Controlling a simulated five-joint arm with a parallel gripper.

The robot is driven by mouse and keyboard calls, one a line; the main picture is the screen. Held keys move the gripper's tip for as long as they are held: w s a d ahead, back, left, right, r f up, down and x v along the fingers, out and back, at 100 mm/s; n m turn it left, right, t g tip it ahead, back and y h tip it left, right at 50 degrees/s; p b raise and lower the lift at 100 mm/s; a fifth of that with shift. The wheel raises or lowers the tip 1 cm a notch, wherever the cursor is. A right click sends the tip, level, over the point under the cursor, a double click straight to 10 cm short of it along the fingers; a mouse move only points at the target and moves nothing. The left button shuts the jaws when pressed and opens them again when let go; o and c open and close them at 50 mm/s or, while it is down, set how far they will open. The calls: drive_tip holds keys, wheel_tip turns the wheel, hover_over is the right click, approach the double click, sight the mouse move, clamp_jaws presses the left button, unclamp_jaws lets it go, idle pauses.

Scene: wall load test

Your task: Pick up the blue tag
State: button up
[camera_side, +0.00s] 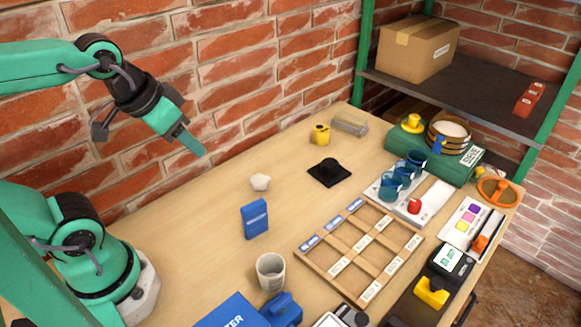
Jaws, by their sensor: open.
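A small blue tag-like piece (438,145) shows at the front of the round wooden-rimmed container at the right; it is too small to read. A blue upright box (255,218) with a pale label stands on the table's middle left. Blue label strips (333,222) lie along the left edge of the wooden divided tray (331,277). I cannot tell for certain which of these is the blue tag. My gripper (185,138) is open and empty, raised at the upper left in front of the brick wall, well apart from all of them.
Blue cups (390,184) stand on a pale board at the right, beside a green case (466,174). A white cup (270,271) stands in front of the blue box. A black square base (343,176) lies mid-table. The shelf (440,95) holds a cardboard box (417,50). The left table is mostly clear.

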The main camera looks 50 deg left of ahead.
drive_tip(key=m+g, duration=0.2)
drive_tip(key=g, duration=0.3)
hover_over(253, 205)
drive_tip(key=f, duration=1.1)
drive_tip(key=shift+s+a+f, duration=0.2)
drive_tip(key=shift+a+f, duration=0.15)
drive_tip(key=shift+w+d+f+g, duration=0.2)
drive_tip(key=shift+d+f+g, duration=0.15)
drive_tip(key=shift+f, duration=0.35)
drive_tip(key=shift+f, duration=1.3)
drive_tip(key=shift+f, duration=2.6)
